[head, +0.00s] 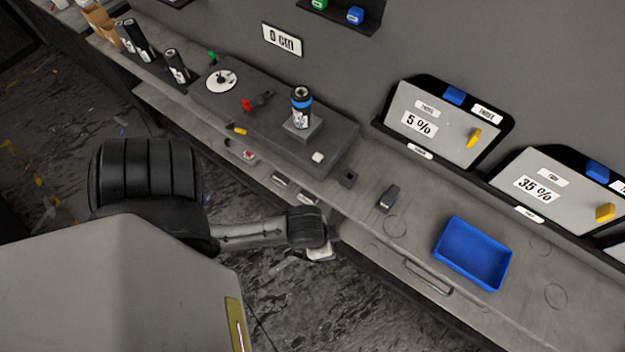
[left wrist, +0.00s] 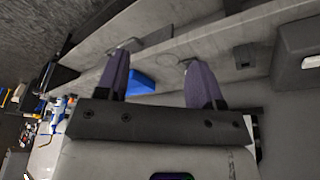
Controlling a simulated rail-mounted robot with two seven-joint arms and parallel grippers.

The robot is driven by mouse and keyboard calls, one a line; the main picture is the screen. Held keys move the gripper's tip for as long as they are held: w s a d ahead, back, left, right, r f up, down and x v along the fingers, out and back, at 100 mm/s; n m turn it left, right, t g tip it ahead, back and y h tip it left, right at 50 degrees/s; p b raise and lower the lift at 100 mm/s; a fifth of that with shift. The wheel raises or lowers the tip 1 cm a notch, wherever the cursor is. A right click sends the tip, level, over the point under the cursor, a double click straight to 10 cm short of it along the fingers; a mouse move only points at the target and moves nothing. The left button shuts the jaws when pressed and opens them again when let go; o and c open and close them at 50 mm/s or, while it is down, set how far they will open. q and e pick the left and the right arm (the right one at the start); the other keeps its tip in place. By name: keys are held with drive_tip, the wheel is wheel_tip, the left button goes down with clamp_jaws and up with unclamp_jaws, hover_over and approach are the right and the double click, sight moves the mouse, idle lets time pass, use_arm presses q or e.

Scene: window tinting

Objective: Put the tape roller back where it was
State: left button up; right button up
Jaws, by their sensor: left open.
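I cannot tell for sure which thing is the tape roller. A small dark grey block with a lighter top (head: 389,197) stands on the bench, left of the blue tray (head: 472,252). A red-and-black tool (head: 257,102) lies on the raised grey platform (head: 228,107). My left arm reaches in from the left and ends at the bench's front edge; its gripper is mostly hidden behind the wrist in the head view. In the left wrist view my left gripper (left wrist: 160,80) is open, with nothing between its two fingers. My right gripper is not in view.
A can with a blue band (head: 301,108) stands on a small block on the platform. Black cylinders (head: 176,66) stand at the far left.

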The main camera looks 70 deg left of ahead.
use_arm(q)
drive_tip(key=shift+s+a+r+m+y, duration=0.2)
drive_tip(key=shift+s+r, duration=0.25)
drive_tip(key=shift+s, duration=0.35)
drive_tip(key=shift+s+a+r+m+y, duration=0.1)
drive_tip(key=shift+s+a+r, duration=0.1)
drive_tip(key=shift+s+r, duration=0.4)
